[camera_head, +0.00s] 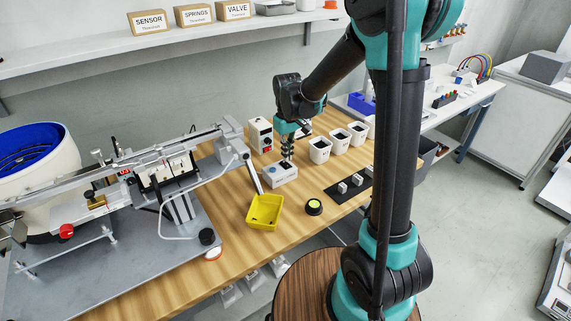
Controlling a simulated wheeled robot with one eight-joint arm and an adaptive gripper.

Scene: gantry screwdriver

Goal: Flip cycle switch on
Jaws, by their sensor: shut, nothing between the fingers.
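My gripper (288,156) points down, its fingers together and empty. In the picture its tips are just above or at the top of a small light-grey box (279,176) with a dark panel, on the wooden table. I cannot tell whether they touch it. A blue spot shows at the box's left end. An upright white control box (260,136) with dark and red parts stands behind it to the left. No label reads as cycle switch, and a switch lever's position is too small to make out.
White bins (320,151) line the back right. A dark mat (347,190) holds small blocks. A metal feeder rig (150,215) fills the left.

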